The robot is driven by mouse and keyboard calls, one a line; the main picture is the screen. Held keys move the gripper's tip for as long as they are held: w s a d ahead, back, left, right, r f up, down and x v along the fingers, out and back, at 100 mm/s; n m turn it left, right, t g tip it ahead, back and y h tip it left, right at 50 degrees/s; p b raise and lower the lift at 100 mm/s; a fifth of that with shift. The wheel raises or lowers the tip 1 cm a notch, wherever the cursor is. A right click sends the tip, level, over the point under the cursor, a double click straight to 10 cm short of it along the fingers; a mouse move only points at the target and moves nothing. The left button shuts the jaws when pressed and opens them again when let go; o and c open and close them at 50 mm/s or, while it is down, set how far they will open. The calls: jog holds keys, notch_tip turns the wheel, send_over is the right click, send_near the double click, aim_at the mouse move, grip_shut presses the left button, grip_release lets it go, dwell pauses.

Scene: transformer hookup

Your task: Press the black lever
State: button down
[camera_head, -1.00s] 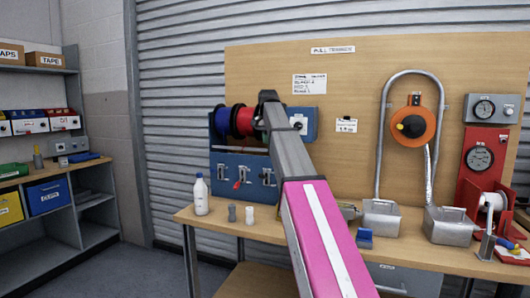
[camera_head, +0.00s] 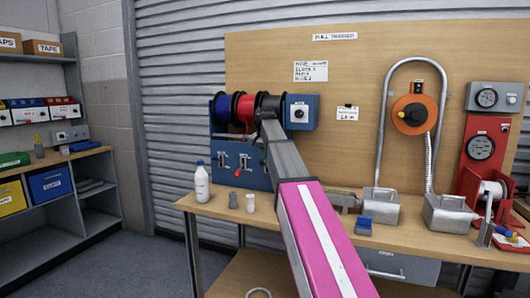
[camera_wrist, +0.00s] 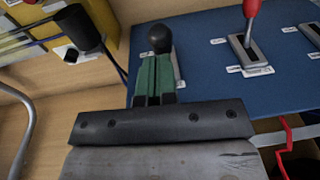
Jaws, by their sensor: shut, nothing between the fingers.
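The black lever (camera_wrist: 159,38) shows in the wrist view as a round black knob on a blue panel (camera_wrist: 205,60). My gripper (camera_wrist: 156,62) has green fingers, closed together, with tips right at the knob's near side; I cannot tell whether they touch it. A red-knobbed lever (camera_wrist: 251,8) stands to the right on the same panel. In the head view the blue lever panel (camera_head: 226,172) hangs below the cable spools, and my arm hides the black lever and my fingertips.
Red and blue spools (camera_head: 243,110) and a blue switch box (camera_head: 301,112) sit above the panel. A white bottle (camera_head: 201,181) and small cylinders (camera_head: 250,202) stand on the workbench (camera_head: 285,228). A red wire or handle (camera_wrist: 285,140) shows beside my gripper in the wrist view.

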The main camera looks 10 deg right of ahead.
jog(key=shift+s, duration=0.15)
jog(key=shift+f+t+h, duration=0.15)
jog(key=shift+t+h, duration=0.15)
jog(key=shift+t, duration=0.3)
jog(key=shift+s+a+f+t, duration=0.15)
jog(key=shift+s+t, duration=0.1)
jog(key=shift+t, duration=0.05)
jog(key=shift+s+a+f+t+h, duration=0.1)
jog(key=shift+s+f+t+h, duration=0.05)
jog(key=shift+t+h, duration=0.25)
jog(key=shift+s+a+f, duration=0.2)
jog(key=shift+s+f, duration=0.1)
jog(key=shift+f, duration=0.2)
notch_tip(320, 180, down, 6)
jog(key=s+t+h, duration=0.1)
jog(key=t+h, duration=0.2)
jog(key=t, duration=0.2)
jog(key=shift+s+a, duration=0.25)
jog(key=shift+a, duration=0.2)
jog(key=shift+r, duration=0.1)
